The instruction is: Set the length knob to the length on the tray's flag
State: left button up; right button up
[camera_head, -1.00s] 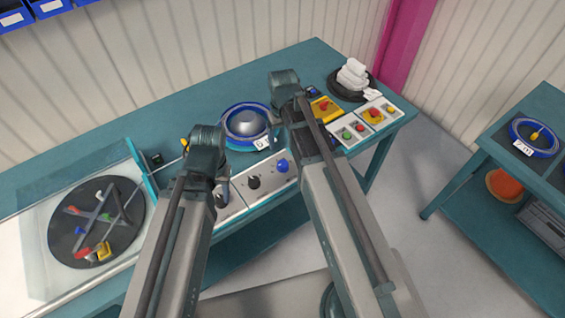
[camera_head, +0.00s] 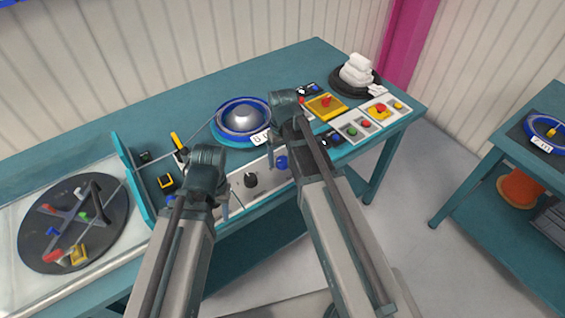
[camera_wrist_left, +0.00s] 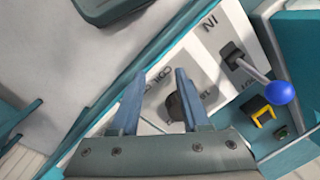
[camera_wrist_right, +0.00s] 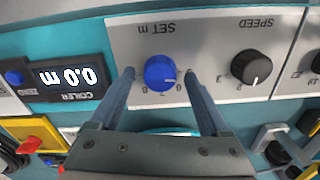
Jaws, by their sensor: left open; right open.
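The blue length knob (camera_wrist_right: 160,74), marked SET m, sits on the pale front panel and also shows in the head view (camera_head: 282,162). My right gripper (camera_wrist_right: 158,76) is open, its fingers on either side of the knob; I cannot tell whether they touch it. The coiler display (camera_wrist_right: 68,78) reads 0.0 m, upside down in the right wrist view.
The black SPEED knob (camera_wrist_right: 252,67) is beside the length knob. A lever with a blue ball (camera_wrist_left: 279,92) stands near my left gripper. A reel disc (camera_head: 40,218) lies at left.

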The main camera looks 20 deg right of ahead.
grip_shut()
dwell(0.5)
jog(key=m, duration=0.3)
jog(key=shift+m, duration=2.3)
